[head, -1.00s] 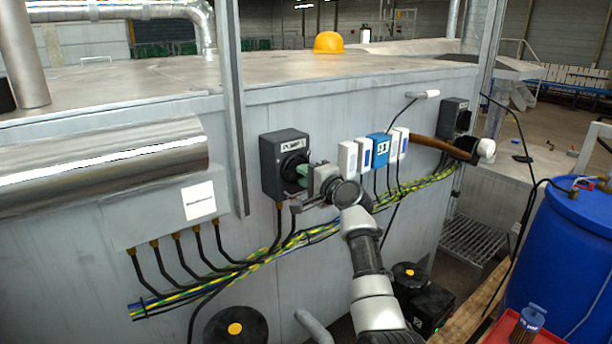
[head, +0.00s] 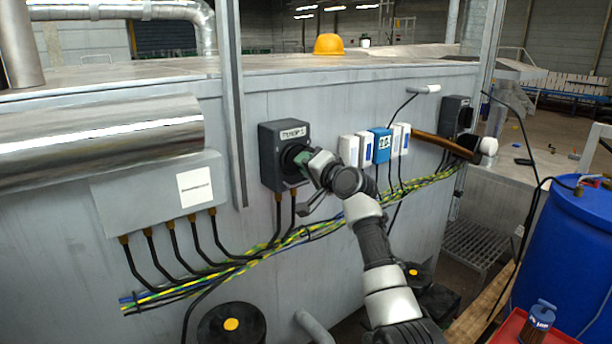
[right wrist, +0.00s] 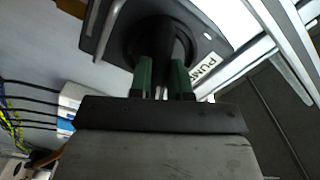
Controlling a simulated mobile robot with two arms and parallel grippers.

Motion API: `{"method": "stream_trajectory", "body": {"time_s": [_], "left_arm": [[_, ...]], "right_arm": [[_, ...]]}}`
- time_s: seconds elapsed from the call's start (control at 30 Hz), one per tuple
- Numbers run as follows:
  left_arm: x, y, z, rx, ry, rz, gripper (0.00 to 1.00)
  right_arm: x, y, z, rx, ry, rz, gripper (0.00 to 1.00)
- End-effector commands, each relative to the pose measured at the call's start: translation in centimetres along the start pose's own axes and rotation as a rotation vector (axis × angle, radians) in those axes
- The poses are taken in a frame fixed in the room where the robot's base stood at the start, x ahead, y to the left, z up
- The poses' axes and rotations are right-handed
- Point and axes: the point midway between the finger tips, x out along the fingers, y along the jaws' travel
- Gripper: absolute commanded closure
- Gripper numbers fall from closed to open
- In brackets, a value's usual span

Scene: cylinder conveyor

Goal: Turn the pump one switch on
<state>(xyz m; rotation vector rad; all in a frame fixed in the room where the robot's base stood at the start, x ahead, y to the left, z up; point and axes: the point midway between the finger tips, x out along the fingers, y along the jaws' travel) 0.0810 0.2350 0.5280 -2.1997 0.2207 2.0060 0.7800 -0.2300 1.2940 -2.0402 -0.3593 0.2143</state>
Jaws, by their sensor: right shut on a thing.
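The pump one switch is a dark grey box (head: 270,155) with a white label, mounted on the grey panel wall in the head view. Its round black knob (right wrist: 162,45) shows in the right wrist view, between two green fingers. My right gripper (head: 301,158) reaches the box from the right and is shut on the knob; the gripper (right wrist: 162,80) also shows in the right wrist view. The fingers and hand hide part of the knob, so its exact position is hard to read. My left gripper is not in view.
Several white and blue boxes (head: 381,145) sit right of the switch. A second dark switch box (head: 456,116) and a brown-handled hammer (head: 445,143) are farther right. Yellow-green cables (head: 330,226) run below. A blue barrel (head: 565,250) stands at the right.

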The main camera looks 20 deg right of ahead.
Motion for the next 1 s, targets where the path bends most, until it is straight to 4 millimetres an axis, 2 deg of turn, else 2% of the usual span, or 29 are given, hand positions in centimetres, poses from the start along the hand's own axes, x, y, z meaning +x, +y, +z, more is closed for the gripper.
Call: {"method": "stream_trajectory", "body": {"time_s": [0.03, 0.4, 0.7, 1.0], "left_arm": [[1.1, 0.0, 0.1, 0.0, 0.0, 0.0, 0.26], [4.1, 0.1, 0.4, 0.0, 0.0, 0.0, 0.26], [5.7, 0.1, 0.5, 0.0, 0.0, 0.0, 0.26], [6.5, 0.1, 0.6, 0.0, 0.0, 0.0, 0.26]], "right_arm": [[0.0, 0.6, 0.2, -0.047, 0.001, 0.002, 1.0], [0.0, 0.5, 0.2, -0.399, -0.001, 0.003, 1.0], [0.0, 0.3, 0.1, -0.681, -0.001, 0.003, 1.0], [0.0, 0.2, 0.0, -0.915, -0.001, 0.003, 1.0]]}}
